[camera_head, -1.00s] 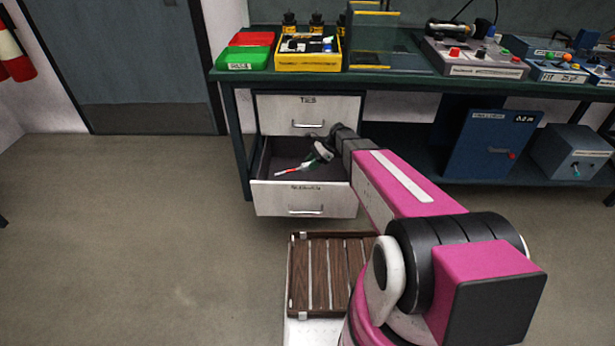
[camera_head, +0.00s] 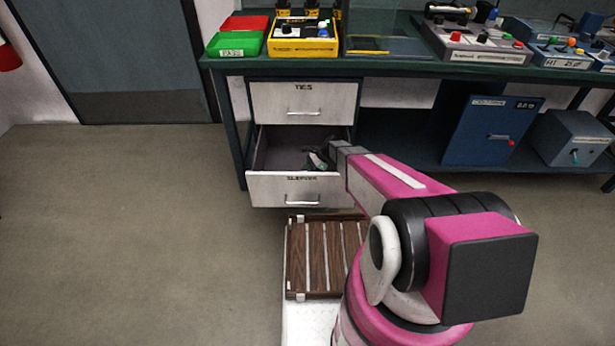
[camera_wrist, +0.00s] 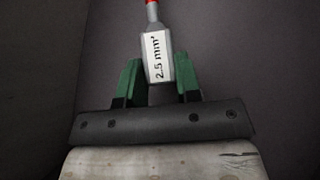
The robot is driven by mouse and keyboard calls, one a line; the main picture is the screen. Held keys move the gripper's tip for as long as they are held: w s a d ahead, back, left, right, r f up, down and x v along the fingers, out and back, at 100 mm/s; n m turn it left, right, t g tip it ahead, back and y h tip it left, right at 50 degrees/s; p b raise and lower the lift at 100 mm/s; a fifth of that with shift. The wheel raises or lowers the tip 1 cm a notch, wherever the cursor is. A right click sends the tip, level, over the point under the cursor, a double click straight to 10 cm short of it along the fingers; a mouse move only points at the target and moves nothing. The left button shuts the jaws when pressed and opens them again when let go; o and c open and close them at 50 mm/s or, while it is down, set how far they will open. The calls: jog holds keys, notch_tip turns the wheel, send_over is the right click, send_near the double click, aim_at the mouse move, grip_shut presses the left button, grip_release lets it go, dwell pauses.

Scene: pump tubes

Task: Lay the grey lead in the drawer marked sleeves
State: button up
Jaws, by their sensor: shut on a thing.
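The lower drawer (camera_head: 262,187), its front lettered with a label that reads like "SLEEVES", is pulled open under the bench. My gripper (camera_head: 318,160) is low inside it, near its right side. In the wrist view my gripper's green fingers (camera_wrist: 158,82) are shut on the grey lead (camera_wrist: 157,58), gripping its grey body with a white "2.5 mm²" label. A thin grey neck and a red part run up from that body, away from the fingers. Dark grey drawer surfaces surround it. Whether the lead touches the drawer floor I cannot tell.
The shut drawer marked "TIES" (camera_head: 303,104) is directly above the open one. The bench top (camera_head: 400,69) overhangs both. A slatted wooden deck (camera_head: 310,258) lies in front of the drawers. A blue box (camera_head: 490,137) stands on the lower shelf, right. The drawer's left part is clear.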

jog(key=shift+f, duration=1.4)
jog(key=shift+f, duration=0.15)
jog(key=o, duration=1)
jog(key=v, duration=1.2)
jog(key=s+d+r+n+t+h, duration=0.1)
jog(key=s+d+r+n+h, duration=0.1)
jog(key=s+r, duration=0.5)
jog(key=s+d+r+n+t+h, duration=0.1)
jog(key=s+d+r+n+h, duration=0.2)
jog(key=s+r+n, duration=0.4)
jog(key=s+d+r+n+t+h, duration=0.1)
jog(key=s+d+r+n+h, duration=0.2)
jog(key=s+r, duration=0.4)
jog(key=shift+s+d+n, duration=0.3)
jog(key=shift+d+n, duration=0.3)
jog(key=shift+n, duration=0.4)
